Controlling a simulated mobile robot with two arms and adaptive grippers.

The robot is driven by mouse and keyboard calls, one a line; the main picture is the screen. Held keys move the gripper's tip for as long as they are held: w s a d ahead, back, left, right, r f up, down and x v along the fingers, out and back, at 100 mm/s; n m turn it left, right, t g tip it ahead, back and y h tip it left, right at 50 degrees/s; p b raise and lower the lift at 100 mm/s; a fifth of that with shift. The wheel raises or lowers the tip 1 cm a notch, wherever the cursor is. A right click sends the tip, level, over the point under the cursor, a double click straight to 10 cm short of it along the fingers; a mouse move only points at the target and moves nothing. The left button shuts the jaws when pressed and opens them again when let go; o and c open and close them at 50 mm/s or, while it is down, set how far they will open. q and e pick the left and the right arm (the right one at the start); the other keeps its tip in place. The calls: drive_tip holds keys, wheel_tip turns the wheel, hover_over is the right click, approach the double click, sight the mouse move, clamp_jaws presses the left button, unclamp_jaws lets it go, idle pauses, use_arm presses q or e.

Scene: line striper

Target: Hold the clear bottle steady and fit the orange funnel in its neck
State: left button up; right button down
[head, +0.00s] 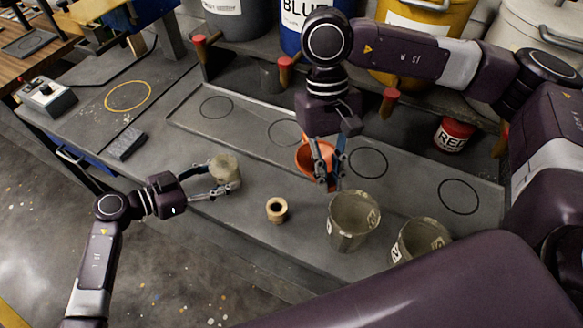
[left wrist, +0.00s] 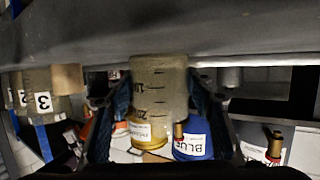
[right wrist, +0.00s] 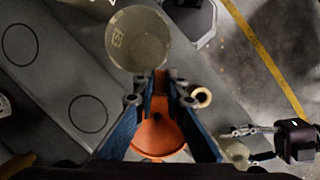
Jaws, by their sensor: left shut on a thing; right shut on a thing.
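The clear bottle (head: 226,168) stands on the grey bench at the middle left of the head view. My left gripper (head: 224,181) is shut on its side. In the left wrist view the bottle (left wrist: 158,88), with dark measuring marks, sits between the blue fingers (left wrist: 158,105). The orange funnel (head: 305,158) is in my right gripper (head: 326,182), to the right of the bottle and apart from it. In the right wrist view the funnel (right wrist: 158,136) shows between the blue fingers (right wrist: 161,98), which are shut on it. The bottle's neck is not clearly visible.
A tan ring-shaped roll (head: 277,210) lies between the bottle and a grey numbered cup (head: 352,222). A second grey cup (head: 420,240) stands further right. A red-labelled can (head: 453,135) and large drums, one blue (head: 300,28), stand behind. The bench between bottle and funnel looks clear.

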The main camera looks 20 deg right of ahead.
drive_tip(key=w+a+r+m+t+y, duration=0.1)
drive_tip(key=w+a+m, duration=0.8)
drive_tip(key=a, duration=0.3)
drive_tip(key=w+a+r+m+t+y, duration=0.1)
drive_tip(key=w+a+m+t+y, duration=0.1)
drive_tip(key=w+a+m, duration=0.7)
drive_tip(key=shift+a+r, duration=0.3)
drive_tip(key=shift+a, duration=1.65)
drive_tip(key=shift+f, duration=2.1)
drive_tip(key=shift+f, duration=0.75)
drive_tip(key=c, duration=1.9)
unclamp_jaws()
drive_tip(key=shift+o, duration=0.3)
